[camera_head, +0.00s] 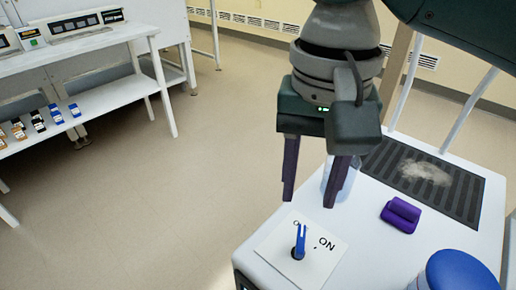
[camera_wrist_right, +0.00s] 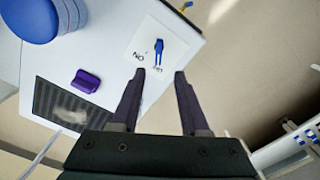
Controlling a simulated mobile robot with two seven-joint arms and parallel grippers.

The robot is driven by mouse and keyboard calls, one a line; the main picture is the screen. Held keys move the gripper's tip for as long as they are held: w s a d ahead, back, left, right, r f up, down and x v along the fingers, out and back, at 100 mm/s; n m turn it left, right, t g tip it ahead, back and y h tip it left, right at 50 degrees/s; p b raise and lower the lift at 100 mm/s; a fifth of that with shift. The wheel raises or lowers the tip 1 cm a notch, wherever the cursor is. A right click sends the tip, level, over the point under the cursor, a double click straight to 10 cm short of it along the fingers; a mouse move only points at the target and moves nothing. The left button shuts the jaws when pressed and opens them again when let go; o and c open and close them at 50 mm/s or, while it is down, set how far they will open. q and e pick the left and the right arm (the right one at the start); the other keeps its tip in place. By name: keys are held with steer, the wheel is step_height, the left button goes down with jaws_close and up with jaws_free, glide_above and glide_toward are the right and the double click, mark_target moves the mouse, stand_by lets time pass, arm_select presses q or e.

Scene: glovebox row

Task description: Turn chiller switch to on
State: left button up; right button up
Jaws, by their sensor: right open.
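The chiller switch (camera_head: 299,242) is a blue lever on a white plate (camera_head: 272,250) on the white top. The lever points toward the partly hidden OFF label, and the ON label (camera_head: 326,243) is to its right. In the right wrist view the switch (camera_wrist_right: 158,48) lies just beyond the fingertips, with ON at its left. My right gripper (camera_head: 311,198) is open and empty, pointing down above the switch and apart from it. Its two dark fingers also show in the right wrist view (camera_wrist_right: 160,74). My left gripper is not seen.
A purple block (camera_head: 401,214), a blue round-topped container (camera_head: 460,272) and a dark ridged mat (camera_head: 462,197) with pale powder are on the white top. A translucent object stands partly behind my right finger.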

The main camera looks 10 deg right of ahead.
mark_target(302, 239)
steer(key=f, duration=0.3)
steer(key=f+b, duration=0.1)
steer(key=f, duration=0.5)
steer(key=shift+s+d+f+b, duration=0.1)
steer(key=shift+s+f+b, duration=0.05)
steer(key=shift+s+b, duration=0.2)
steer(key=shift+w, duration=0.1)
steer(key=shift+c, duration=0.2)
steer(key=shift+c, duration=0.8)
jaws_close()
